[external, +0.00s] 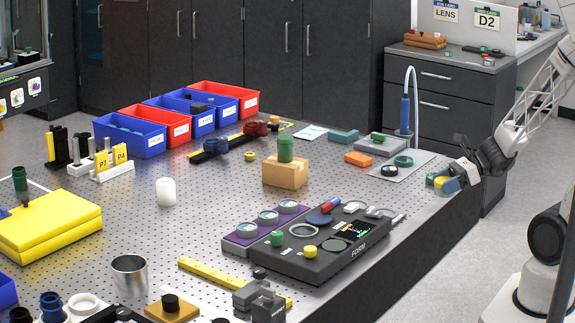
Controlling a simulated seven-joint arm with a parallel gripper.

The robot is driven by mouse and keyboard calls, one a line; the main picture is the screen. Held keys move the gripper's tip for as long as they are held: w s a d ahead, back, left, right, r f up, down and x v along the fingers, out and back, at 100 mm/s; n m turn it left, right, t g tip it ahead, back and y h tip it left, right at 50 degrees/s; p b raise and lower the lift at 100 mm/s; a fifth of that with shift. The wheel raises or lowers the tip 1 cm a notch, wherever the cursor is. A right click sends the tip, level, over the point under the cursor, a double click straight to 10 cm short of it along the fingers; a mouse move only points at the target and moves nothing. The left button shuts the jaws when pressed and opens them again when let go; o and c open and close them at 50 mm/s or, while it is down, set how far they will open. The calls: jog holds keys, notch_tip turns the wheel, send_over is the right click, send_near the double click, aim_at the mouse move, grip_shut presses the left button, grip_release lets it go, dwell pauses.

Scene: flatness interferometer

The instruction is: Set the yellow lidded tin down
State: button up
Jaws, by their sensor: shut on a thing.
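My gripper (444,180) is at the right edge of the perforated table (345,190), reaching in from the right. It is shut on a small round yellow thing, which I take to be the yellow lidded tin (440,182). The fingers partly cover the tin, and its lid cannot be made out. A small dark green piece (430,178) shows right beside it. The tin is low over or at the table surface near the edge; I cannot tell whether it touches.
A grey mat (392,172) with a dark green ring (403,161) lies left of my gripper. A blue upright tool (405,115) with a looping cable stands behind. An orange block (359,159) and a dark instrument panel (300,262) are further left. Bare table lies between panel and gripper.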

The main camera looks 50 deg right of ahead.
jog(key=shift+w, duration=0.1)
send_over(392, 200)
jog(key=shift+w+f, duration=0.15)
jog(key=shift+f, duration=0.55)
jog(key=shift+f, duration=0.1)
jog(key=shift+f, duration=1.7)
jog(key=shift+f, duration=0.1)
jog(key=o, duration=0.9)
jog(key=shift+o, duration=0.2)
jog(key=shift+v, duration=6.1)
